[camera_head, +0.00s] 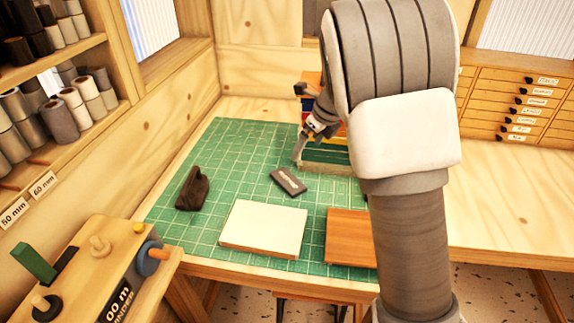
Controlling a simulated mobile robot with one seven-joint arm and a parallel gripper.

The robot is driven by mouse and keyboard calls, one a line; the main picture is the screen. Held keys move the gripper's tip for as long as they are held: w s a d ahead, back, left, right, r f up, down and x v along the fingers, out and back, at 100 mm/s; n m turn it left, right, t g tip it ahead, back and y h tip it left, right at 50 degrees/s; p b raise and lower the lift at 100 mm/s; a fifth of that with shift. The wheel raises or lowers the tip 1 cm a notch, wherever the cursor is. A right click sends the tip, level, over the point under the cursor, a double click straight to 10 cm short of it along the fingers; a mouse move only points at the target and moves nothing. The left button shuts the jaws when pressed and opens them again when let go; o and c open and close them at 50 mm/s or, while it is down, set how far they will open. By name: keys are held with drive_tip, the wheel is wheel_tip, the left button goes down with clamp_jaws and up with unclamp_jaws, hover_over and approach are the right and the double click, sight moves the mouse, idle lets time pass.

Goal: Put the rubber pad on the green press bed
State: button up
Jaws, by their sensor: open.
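A small dark grey slab with pale lettering (289,180), which looks like the rubber pad, lies flat and tilted on the green gridded mat. My gripper (300,150) is just behind and above it, small in view, open, with nothing seen in it. Beside the gripper is a low green-topped piece with a tan front edge (325,168), perhaps the green press bed. My arm hides its right side. The slab lies apart from it, to its front left.
On the green mat (165,205) stand a dark brown block with a handle (192,188), a white board (264,228) and a brown wooden board (350,238). A wooden bench device (100,265) is at front left. The table's right side (505,205) is clear.

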wheel_tip(320, 180, down, 2)
drive_tip(key=w+m, duration=0.2)
drive_tip(key=p, duration=0.1)
hover_over(288, 180)
drive_tip(key=s+d, duration=0.2)
wheel_tip(288, 180, down, 11)
drive_tip(key=shift+a, duration=0.1)
drive_tip(key=shift+p+x, duration=0.4)
drive_tip(key=shift+x, duration=2.3)
drive_tip(key=shift+s, duration=0.2)
drive_tip(key=shift+c, duration=0.3)
drive_tip(key=c, duration=1.5)
